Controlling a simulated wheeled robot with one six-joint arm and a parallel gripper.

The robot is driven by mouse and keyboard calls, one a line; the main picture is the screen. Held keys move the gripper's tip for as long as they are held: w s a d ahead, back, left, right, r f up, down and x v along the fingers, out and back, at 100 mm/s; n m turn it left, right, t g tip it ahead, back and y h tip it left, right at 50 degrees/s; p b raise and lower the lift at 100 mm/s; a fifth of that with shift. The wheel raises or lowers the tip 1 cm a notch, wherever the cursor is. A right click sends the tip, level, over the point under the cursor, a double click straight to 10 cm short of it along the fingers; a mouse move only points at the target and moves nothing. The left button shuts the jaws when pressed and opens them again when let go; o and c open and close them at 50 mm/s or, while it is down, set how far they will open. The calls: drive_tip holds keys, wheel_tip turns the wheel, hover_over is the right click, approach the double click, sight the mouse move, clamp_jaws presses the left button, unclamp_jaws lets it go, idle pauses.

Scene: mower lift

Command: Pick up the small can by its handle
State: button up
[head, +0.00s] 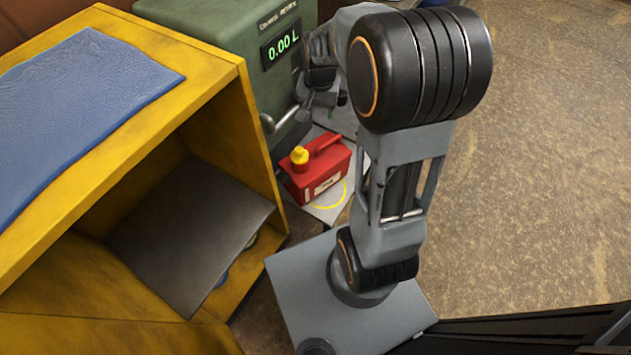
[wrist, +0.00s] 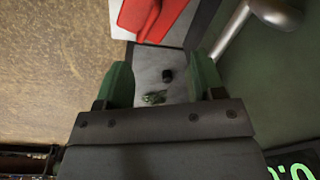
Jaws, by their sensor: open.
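The small can (head: 317,170) is red with a yellow cap and a pale label. It stands upright on a light plate beside the green dispenser, with its handle on top. In the wrist view part of the red can (wrist: 137,14) shows at the top edge, cut off by the frame. My gripper (wrist: 162,78) has its two green fingers apart with nothing between them. The can lies beyond the fingertips, not touching them. In the head view my arm partly hides the gripper, which is above the can near the dispenser's front.
The green dispenser (head: 213,17) has a display reading 0.00 L and a grey spout (head: 285,118) close to my gripper; the spout (wrist: 232,32) also shows in the wrist view. A yellow bench (head: 215,70) with a blue mat (head: 75,100) stands left. Open floor (head: 550,170) lies right.

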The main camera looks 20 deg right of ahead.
drive_tip(key=m+b, duration=0.2)
drive_tip(key=b, duration=0.2)
hover_over(320, 148)
wheel_tip(320, 148, down, 9)
drive_tip(key=shift+g, duration=0.3)
wheel_tip(320, 148, down, 7)
drive_tip(key=shift+f+b, duration=0.1)
drive_tip(key=shift+b, duration=1.05)
drive_tip(key=shift+f+b, duration=1.7)
drive_tip(key=shift+f, duration=1.6)
drive_tip(key=shift+r, duration=0.1)
clamp_jaws()
